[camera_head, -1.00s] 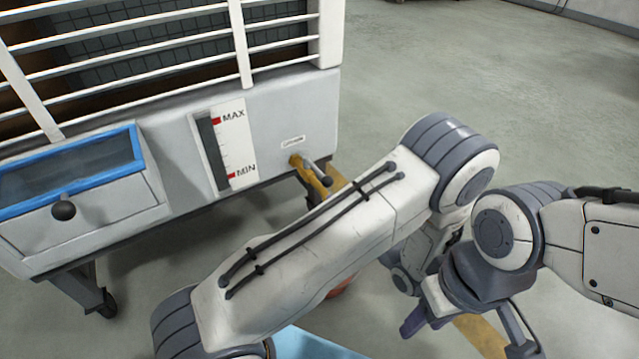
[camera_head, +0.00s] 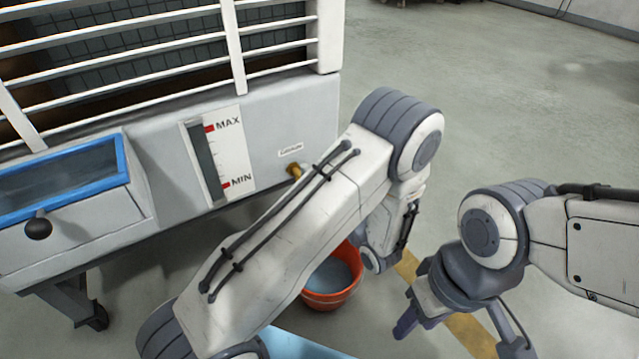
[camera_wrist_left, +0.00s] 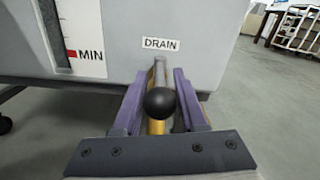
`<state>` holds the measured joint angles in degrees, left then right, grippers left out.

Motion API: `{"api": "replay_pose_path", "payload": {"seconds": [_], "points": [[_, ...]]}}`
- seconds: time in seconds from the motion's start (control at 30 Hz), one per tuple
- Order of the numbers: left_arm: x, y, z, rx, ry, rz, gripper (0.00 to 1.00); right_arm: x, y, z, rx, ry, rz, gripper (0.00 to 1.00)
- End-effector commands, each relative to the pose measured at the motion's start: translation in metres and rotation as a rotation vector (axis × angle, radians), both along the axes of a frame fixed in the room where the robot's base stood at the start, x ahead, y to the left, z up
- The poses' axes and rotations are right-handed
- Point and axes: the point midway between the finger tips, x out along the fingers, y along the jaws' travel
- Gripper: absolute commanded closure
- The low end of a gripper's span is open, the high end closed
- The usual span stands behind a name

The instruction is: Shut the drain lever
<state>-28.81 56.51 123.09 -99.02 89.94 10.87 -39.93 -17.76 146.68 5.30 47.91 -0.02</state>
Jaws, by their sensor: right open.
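The drain lever is in the left wrist view: a narrow bar ending in a black ball knob (camera_wrist_left: 160,103), below the DRAIN label (camera_wrist_left: 161,44). The two purple fingers of my left gripper (camera_wrist_left: 161,95) stand apart, one on each side of the lever. A gap shows between the bar and the right finger; contact at the knob cannot be told. In the head view the brass drain fitting (camera_head: 294,170) shows on the grey machine (camera_head: 262,128), while my left forearm hides the lever and left gripper. My right gripper (camera_head: 415,322) is open and empty, low at the right.
An orange bucket (camera_head: 318,298) holding water stands on the floor below the drain, partly behind my left arm. A blue-rimmed drawer (camera_head: 125,165) with a black knob and a MAX/MIN gauge (camera_head: 236,160) are left of the drain. The floor at the right is open.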

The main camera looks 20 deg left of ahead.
Motion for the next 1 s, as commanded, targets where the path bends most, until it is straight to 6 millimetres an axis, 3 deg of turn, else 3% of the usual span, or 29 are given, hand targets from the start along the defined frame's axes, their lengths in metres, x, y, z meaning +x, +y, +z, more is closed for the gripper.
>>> {"api": "replay_pose_path", "payload": {"seconds": [0.03, 0.1, 1.0], "points": [[-0.0001, -0.0001, 0.0001, 0.000, 0.000, 0.000, 0.82, 0.0000, 0.0000, 0.0000, 0.000, 0.000, 0.000, 0.55], [0.0000, -0.0004, 0.0000, 0.000, 0.000, 0.000, 1.00, 0.0000, 0.0000, 0.0000, 0.000, 0.000, 0.000, 0.55], [-0.0001, -0.0031, -0.0005, 0.001, 0.002, -0.003, 1.00, 0.0000, 0.0000, 0.0000, 0.000, 0.000, 0.000, 0.55]]}}
